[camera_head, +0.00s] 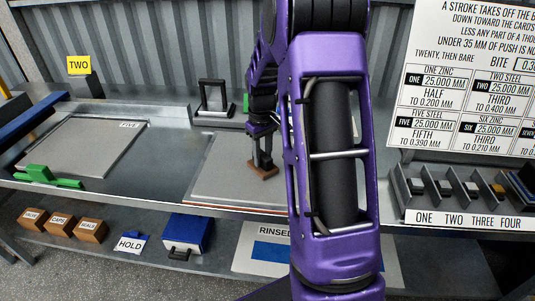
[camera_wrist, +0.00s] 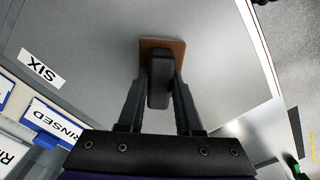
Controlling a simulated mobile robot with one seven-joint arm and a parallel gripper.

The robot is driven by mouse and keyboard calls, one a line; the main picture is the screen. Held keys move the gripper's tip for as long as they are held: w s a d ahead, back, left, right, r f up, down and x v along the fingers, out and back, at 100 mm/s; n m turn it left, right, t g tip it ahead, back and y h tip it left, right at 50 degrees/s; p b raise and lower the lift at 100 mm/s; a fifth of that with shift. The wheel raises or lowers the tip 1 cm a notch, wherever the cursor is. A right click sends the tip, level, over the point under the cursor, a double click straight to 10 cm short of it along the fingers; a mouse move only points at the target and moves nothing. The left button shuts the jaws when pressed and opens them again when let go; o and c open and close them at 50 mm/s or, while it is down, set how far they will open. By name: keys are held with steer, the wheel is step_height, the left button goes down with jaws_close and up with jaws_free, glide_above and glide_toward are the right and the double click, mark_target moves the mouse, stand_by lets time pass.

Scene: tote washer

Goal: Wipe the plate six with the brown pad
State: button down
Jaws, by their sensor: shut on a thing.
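The brown pad (camera_head: 263,171) is a small flat block under a dark handle. My gripper (camera_head: 263,157) is shut on the pad's dark handle, and the pad is at the surface of plate six (camera_head: 215,182), towards its back. Whether the pad presses on the plate or hovers just over it I cannot tell. In the wrist view the pad (camera_wrist: 176,45) lies beyond my gripper (camera_wrist: 159,85), over the grey plate (camera_wrist: 90,60), which bears the label SIX (camera_wrist: 40,68). My purple arm hides much of the plate's right side in the head view.
Plate five (camera_head: 85,146) lies to the left, with a green clamp (camera_head: 45,177) at its front edge. A black frame (camera_head: 214,97) stands behind plate six. Below are a blue box (camera_head: 188,236), brown boxes (camera_head: 62,226) and a RINSED mat (camera_head: 250,262). A slotted rack (camera_head: 465,215) stands right.

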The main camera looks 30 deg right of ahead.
steer(key=shift+r+p, duration=1)
steer(key=shift+r, duration=2.5)
steer(key=shift+s, duration=0.1)
